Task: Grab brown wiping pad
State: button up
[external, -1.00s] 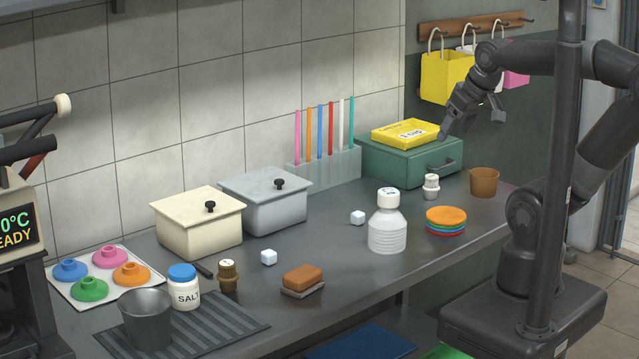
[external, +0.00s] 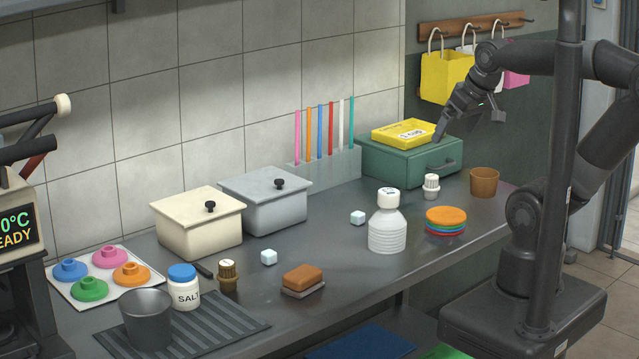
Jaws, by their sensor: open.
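The brown wiping pad (external: 303,276) lies near the front edge of the counter, on top of a grey pad (external: 303,291). My gripper (external: 468,128) is up at the right, above and beside the green box (external: 415,165) at the back of the counter. It is open and nothing shows between its fingers. It is far to the right of the brown pad and well above it.
Clear counter lies around the pad.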

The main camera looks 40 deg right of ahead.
jog(key=n+g, duration=0.2)
jog(key=g, duration=0.4)
send_over(302, 272)
notch_tip(302, 272, down, 18)
jog(key=r, duration=0.1)
jog(key=f, duration=0.5)
jog(key=shift+s+a+f, duration=0.1)
jog(key=shift+s+f, duration=0.1)
jog(key=shift+f, duration=0.2)
jog(key=shift+w+f, duration=0.15)
jog(key=shift+f, duration=2.5)
jog(key=shift+c, duration=0.4)
